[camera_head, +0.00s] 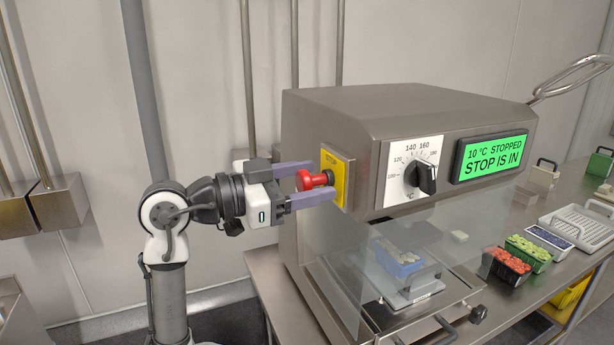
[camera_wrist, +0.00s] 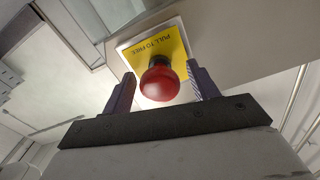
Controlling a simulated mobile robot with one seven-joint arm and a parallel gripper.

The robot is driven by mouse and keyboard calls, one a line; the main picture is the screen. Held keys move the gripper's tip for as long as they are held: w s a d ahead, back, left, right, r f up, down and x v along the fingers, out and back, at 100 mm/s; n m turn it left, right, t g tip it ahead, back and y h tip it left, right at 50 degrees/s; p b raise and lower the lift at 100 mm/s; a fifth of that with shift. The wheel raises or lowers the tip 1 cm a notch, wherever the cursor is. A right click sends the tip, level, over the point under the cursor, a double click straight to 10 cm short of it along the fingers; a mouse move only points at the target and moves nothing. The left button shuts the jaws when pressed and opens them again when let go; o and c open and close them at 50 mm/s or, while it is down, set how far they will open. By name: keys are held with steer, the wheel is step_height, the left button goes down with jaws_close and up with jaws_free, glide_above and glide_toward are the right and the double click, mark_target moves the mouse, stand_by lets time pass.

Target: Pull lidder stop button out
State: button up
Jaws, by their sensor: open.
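The lidder (camera_head: 400,110) is a steel machine on a bench. Its red stop button (camera_head: 312,180) sticks out from a yellow plate (camera_head: 337,176) on the left side. The green display (camera_head: 489,156) reads "10 °C STOPPED STOP IS IN". My gripper (camera_head: 313,182) is open, with one finger on either side of the red button. In the wrist view the button (camera_wrist: 160,80) sits between the two fingers (camera_wrist: 162,88), with gaps showing on both sides. The yellow plate there reads "PULL TO FREE". Both fingertips are close to the plate; whether they touch it I cannot tell.
A dial (camera_head: 421,174) is on the lidder's front. A clear guard (camera_head: 345,262) hangs below, with a blue tray (camera_head: 398,258) behind it. Trays of red (camera_head: 510,262) and green (camera_head: 528,250) food stand on the bench at right. Space left of the lidder around my arm is open.

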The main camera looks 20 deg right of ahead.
jaws_close()
steer(key=shift+a+f+b, duration=0.15)
steer(key=shift+a+b, duration=0.25)
steer(key=shift+a, duration=0.45)
jaws_free()
steer(key=shift+a, duration=0.1)
steer(key=a+b, duration=0.3)
steer(key=a, duration=1)
steer(key=shift+s+a, duration=0.3)
steer(key=shift+a, duration=0.1)
